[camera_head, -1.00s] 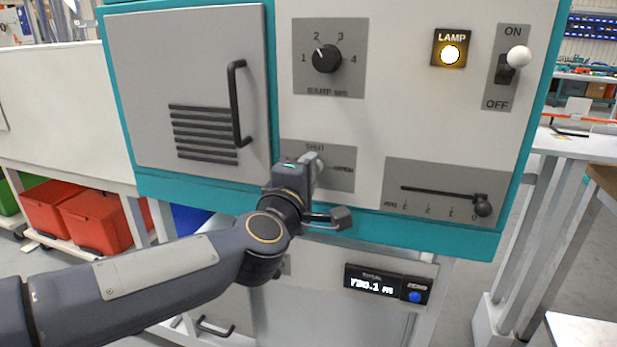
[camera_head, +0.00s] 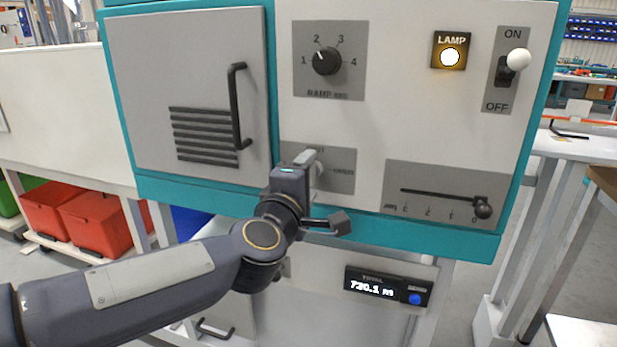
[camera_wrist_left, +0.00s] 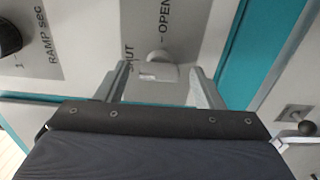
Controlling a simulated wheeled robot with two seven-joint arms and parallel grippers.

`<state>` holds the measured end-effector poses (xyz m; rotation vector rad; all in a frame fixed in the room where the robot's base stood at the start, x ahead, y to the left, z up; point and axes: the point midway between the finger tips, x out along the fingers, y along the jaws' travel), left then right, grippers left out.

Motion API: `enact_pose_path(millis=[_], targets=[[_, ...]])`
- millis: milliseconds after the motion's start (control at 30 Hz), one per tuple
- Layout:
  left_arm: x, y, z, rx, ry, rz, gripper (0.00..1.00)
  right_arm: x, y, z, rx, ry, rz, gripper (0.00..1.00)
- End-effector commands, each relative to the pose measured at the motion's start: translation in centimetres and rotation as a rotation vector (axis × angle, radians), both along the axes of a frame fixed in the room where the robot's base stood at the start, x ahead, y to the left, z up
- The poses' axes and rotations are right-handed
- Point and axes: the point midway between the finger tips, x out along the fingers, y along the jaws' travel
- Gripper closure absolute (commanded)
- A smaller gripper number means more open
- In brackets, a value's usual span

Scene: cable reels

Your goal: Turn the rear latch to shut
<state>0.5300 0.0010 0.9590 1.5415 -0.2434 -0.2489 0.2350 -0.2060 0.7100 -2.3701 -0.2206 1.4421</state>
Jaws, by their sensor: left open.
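The latch (camera_wrist_left: 160,72) is a light grey handle on a grey plate (camera_head: 342,180) marked SHUT and OPEN, low in the middle of the machine's front. In the head view SHUT is at the top of the plate and OPEN at its right; my gripper covers much of the latch. My left gripper (camera_head: 312,163) is open right at the plate. In the left wrist view its two fingers (camera_wrist_left: 160,86) stand on either side of the latch handle, with gaps visible. The handle's exact angle is hard to tell. My right gripper is not in view.
A ramp dial (camera_head: 327,61) is above the latch. A door with a black handle (camera_head: 237,105) is to the left. A slider knob (camera_head: 482,208) is to the right, below a lit lamp (camera_head: 449,56) and a white-tipped ON/OFF switch (camera_head: 517,59). A display (camera_head: 388,286) is below.

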Motion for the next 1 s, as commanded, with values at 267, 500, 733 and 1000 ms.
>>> enact_pose_path(millis=[267,500,733,1000], targets=[[-4.5,1.5,0.2,-0.001,-0.002,0.000,0.39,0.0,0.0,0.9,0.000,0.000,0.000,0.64],[-6.7,2.1,0.0,-0.001,0.000,0.000,0.39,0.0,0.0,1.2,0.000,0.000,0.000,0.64],[-6.8,2.2,0.0,0.000,0.000,0.000,0.39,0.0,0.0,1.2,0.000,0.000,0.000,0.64],[-7.9,4.7,-0.9,0.146,-0.022,-0.075,0.39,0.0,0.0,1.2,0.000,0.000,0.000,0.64]])
